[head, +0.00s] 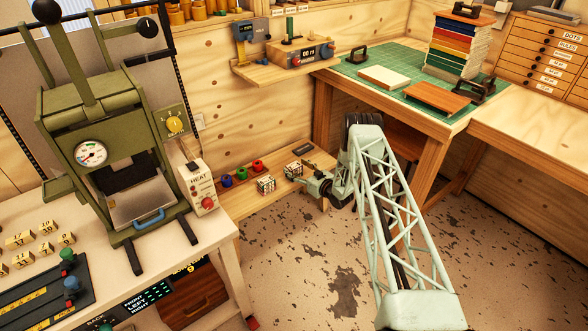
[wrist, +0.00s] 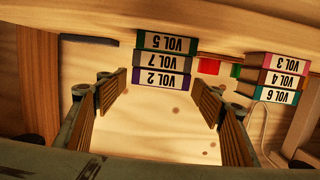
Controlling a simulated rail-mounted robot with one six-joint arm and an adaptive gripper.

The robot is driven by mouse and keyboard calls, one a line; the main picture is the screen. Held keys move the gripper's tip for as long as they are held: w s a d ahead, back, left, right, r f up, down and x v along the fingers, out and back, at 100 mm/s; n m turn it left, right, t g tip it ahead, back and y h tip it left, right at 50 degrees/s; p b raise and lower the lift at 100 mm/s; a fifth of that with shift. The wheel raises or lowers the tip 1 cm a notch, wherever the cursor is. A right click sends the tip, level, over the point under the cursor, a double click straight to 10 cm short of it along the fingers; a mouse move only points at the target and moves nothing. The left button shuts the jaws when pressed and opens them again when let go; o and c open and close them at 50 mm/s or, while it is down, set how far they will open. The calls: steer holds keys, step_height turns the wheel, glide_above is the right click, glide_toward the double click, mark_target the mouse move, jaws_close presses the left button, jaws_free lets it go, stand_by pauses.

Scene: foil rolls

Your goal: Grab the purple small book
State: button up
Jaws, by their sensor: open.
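The purple small book, marked VOL 2 (wrist: 162,80), shows upside down in the wrist view. It is at the end of a stack, against VOL 7 (wrist: 164,62), with the green VOL 5 (wrist: 166,43) beyond. My gripper (wrist: 160,92) is open and empty. Its two slatted fingers point toward this stack, one on each side in the picture; I see no contact. In the head view my gripper (head: 312,182) is low by a wooden shelf, beside two small book stacks (head: 266,184). I cannot make out the purple book there.
Another stack, with VOL 4 (wrist: 280,79), stands right in the wrist view. In the head view, blue, green and red spools (head: 241,174) and a dark block (head: 304,150) share the low shelf (head: 236,206). A workbench leg (head: 322,118) rises close by.

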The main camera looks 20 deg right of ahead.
mark_target(296, 167)
steer(key=shift+c, duration=0.7)
steer(key=c, duration=0.8)
steer(key=shift+r, duration=0.15)
steer(key=shift+r+p, duration=0.3)
steer(key=shift+r, duration=0.55)
step_height(296, 167, up, 2)
steer(key=shift+r+p, duration=0.1)
steer(key=shift+p, duration=0.2)
steer(key=s+a+p, duration=0.1)
steer(key=s+a, duration=0.1)
steer(key=s, duration=0.5)
steer(key=s+a+p, duration=0.1)
steer(key=s+a, duration=0.1)
steer(key=s, duration=0.6)
steer(key=shift+s+a+r, duration=0.2)
steer(key=shift+a+r, duration=0.05)
steer(key=shift+r, duration=0.2)
